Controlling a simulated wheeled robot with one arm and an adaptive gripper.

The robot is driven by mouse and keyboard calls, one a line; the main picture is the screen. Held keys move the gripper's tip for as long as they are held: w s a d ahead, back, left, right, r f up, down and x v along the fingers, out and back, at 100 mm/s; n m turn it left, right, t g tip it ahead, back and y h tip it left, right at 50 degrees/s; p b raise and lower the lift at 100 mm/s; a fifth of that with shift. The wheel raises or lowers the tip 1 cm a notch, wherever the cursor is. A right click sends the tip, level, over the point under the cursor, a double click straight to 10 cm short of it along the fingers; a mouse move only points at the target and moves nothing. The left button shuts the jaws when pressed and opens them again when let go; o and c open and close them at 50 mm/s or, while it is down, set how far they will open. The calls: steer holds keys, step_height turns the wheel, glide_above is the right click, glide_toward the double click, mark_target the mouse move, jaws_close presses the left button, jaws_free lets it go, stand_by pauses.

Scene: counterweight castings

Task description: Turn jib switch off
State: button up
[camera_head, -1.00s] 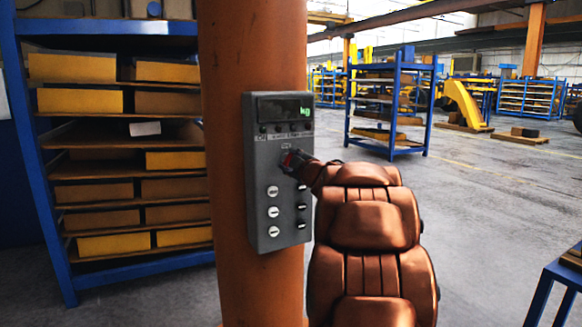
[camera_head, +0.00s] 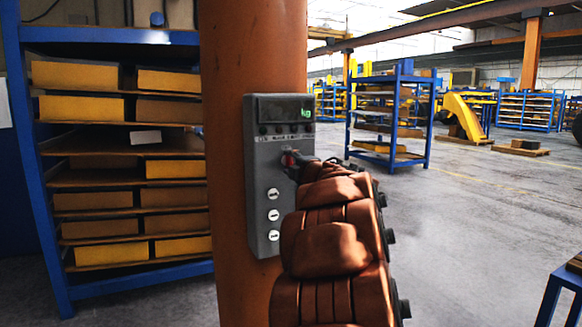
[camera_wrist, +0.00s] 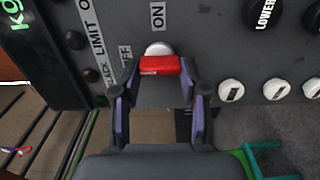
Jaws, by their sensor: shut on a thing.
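The grey control box (camera_head: 265,190) is mounted on the orange column (camera_head: 226,150). The jib switch is a red handle (camera_wrist: 158,66) on a pale round base, and its red also shows in the head view (camera_head: 289,159). In the wrist view the handle lies crosswise, with the OFF label to its upper left and ON above it. I cannot tell which label it points at. My gripper (camera_wrist: 160,90) is shut on the red handle, one finger at each side. In the head view my arm hides the box's lower right part.
White buttons (camera_head: 273,215) run down the box, and a lit green "kg" display (camera_head: 300,113) is at its top. A blue rack with yellow-fronted trays (camera_head: 75,75) stands left of the column. Another blue rack (camera_head: 391,120) stands behind. Open floor (camera_head: 470,230) lies at right.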

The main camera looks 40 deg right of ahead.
steer(key=shift+f, duration=0.1)
stand_by(0.3)
steer(key=o, duration=1.1)
steer(key=shift+o, duration=0.2)
steer(key=v, duration=1.2)
